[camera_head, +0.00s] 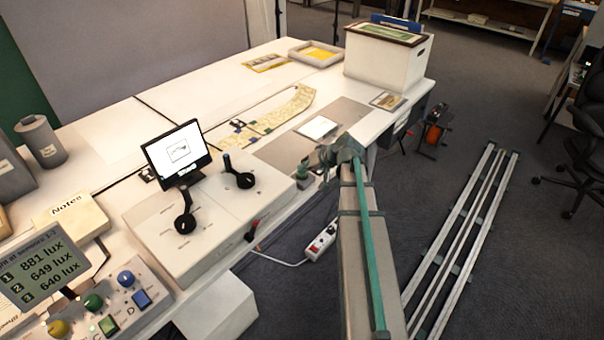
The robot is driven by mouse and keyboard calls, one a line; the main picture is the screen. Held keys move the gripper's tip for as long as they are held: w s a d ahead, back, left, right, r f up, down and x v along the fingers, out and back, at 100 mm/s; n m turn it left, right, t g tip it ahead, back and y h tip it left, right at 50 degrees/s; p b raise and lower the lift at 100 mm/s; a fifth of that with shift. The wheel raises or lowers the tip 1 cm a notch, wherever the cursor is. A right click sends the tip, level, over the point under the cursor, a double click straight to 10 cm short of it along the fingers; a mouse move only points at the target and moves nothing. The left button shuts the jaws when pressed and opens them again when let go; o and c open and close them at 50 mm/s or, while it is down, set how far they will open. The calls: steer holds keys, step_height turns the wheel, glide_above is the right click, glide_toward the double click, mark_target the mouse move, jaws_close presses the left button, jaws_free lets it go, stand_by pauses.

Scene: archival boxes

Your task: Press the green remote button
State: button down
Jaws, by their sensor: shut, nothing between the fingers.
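My arm reaches up from the bottom of the picture, and my gripper (324,158) is at its far end, by the front edge of the white table. Its fingers look small and are shut on nothing. A small dark green knob-like thing (302,171) shows just left of my gripper; I cannot tell whether they touch or whether it is a button. A green square button (108,325) sits on the control panel (144,318) at the lower left, well away from my gripper. A green round knob (93,301) is above it and a blue square button (142,298) to its right.
A lux display (42,268) stands behind the panel. Two white units with black levers (185,222) and a small monitor (178,153) are left of my gripper. A white power strip (321,241) lies below the table edge. Metal rails (462,235) lie on the floor right.

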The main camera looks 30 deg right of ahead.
mark_target(304, 174)
stand_by(0.6)
steer(key=shift+r+p, duration=0.4)
steer(key=shift+r, duration=0.4)
steer(key=shift+r+p, duration=1.35)
steer(key=shift+r, duration=1.15)
